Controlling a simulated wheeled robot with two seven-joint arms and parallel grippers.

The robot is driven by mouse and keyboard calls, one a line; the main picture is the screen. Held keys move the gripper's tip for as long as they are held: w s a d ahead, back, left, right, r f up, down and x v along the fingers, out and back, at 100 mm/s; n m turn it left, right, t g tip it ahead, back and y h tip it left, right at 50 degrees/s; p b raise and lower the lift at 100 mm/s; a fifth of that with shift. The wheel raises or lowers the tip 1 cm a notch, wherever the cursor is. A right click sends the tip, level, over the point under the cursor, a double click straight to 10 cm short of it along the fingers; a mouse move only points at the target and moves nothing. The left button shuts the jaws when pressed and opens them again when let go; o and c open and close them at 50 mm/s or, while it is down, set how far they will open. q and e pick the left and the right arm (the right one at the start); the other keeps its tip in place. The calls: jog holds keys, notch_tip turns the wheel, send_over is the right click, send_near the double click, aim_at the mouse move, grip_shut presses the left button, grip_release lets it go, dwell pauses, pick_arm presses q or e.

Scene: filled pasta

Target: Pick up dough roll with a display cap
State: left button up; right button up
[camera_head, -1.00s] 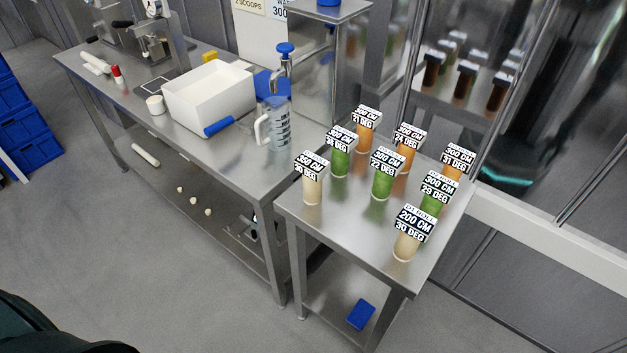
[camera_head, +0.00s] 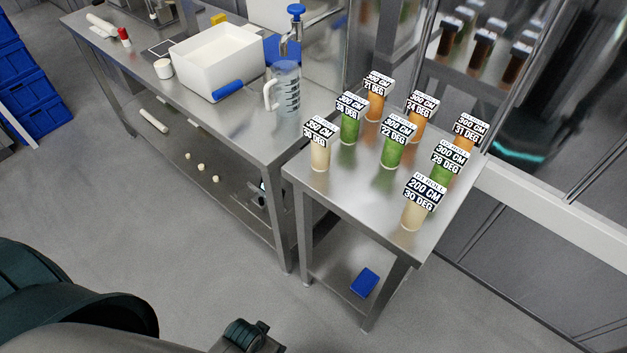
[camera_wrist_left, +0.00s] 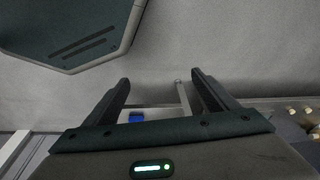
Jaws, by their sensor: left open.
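Several upright dough rolls with black-and-white display caps stand on the small steel table (camera_head: 335,185). Cream rolls are at the left (camera_head: 320,156) and the front right, marked 200 CM 30 DEG (camera_head: 413,216). Green rolls (camera_head: 350,130), (camera_head: 392,155), (camera_head: 441,174) stand between them, and orange rolls (camera_head: 375,107), (camera_head: 416,128), (camera_head: 464,143) stand behind. My left gripper (camera_wrist_left: 162,82) is open and empty in the left wrist view, with no dough roll between its fingers. A dark part of my arm shows at the bottom of the head view. My right gripper is not in view.
A longer steel bench (camera_head: 215,115) stands left of the small table, with a white bin (camera_head: 215,70) and a clear measuring jug (camera_head: 284,95). A blue item (camera_head: 365,283) lies on the small table's lower shelf. A glass wall stands behind. The floor in front is clear.

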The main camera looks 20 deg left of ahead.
pick_arm(q)
jog(key=w+r+t, duration=0.1)
jog(key=w+r, duration=0.2)
jog(key=r, duration=0.9)
jog(key=w+r+t, duration=0.2)
jog(key=w+r, duration=0.1)
jog(key=r, duration=0.8)
jog(key=w+a+r+m+t+h, duration=0.1)
jog(key=w+r+t+h, duration=0.2)
jog(key=w+r, duration=0.7)
jog(key=w+r+t+h, duration=0.3)
jog(key=w+r+t, duration=0.5)
jog(key=r, duration=0.7)
jog(key=shift+w+a+r+m+t, duration=0.3)
jog(key=shift+w+a+m, duration=0.1)
jog(key=shift+w, duration=0.75)
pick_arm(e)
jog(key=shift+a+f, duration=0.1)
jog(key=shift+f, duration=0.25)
pick_arm(q)
jog(key=shift+d, duration=0.1)
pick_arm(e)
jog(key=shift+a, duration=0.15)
pick_arm(q)
jog(key=p+x, duration=0.3)
jog(key=x, duration=0.9)
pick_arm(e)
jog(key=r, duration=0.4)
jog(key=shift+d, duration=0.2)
